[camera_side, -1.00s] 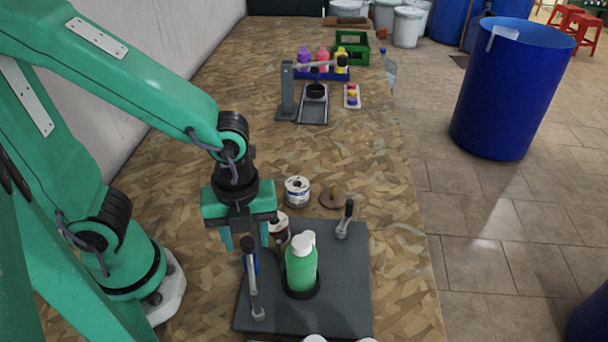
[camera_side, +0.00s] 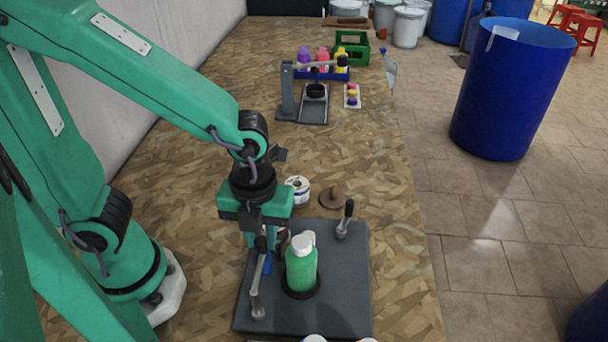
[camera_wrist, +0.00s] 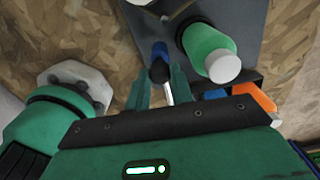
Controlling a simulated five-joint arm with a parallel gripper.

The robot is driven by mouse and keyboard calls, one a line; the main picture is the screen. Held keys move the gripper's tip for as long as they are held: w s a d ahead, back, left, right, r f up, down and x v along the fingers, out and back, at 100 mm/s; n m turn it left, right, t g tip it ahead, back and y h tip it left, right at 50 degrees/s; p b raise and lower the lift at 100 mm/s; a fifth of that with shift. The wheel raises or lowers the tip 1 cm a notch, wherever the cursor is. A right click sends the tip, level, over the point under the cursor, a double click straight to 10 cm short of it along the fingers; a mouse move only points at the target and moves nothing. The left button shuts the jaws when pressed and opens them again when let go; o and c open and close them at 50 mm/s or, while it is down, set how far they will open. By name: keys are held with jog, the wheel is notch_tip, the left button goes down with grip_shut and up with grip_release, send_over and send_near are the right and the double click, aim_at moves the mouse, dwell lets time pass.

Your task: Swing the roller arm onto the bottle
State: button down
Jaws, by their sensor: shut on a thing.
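The green bottle (camera_side: 301,266) with a white cap stands upright in a dark ring on a grey plate (camera_side: 343,302); it also shows in the wrist view (camera_wrist: 205,46). The left roller arm (camera_side: 256,289) is a metal lever with a black end and a blue roller (camera_side: 267,265), just left of the bottle and apart from it. My gripper (camera_side: 261,258) is shut on this roller arm near its upper end. In the wrist view, the blue roller (camera_wrist: 160,52) and the rod lie between my fingers (camera_wrist: 162,90). Contact points are partly hidden.
A second lever (camera_side: 345,221) with a black end stands on the plate's right back corner. A white tin (camera_side: 297,189) and a brown disc (camera_side: 333,197) sit behind the plate. A stand (camera_side: 287,92) with bottles and a green crate are farther back.

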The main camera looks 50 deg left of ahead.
jog(key=shift+w+d+m, duration=0.45)
jog(key=shift+d+m, duration=0.15)
jog(key=shift+m, duration=0.5)
jog(key=shift+r, duration=0.1)
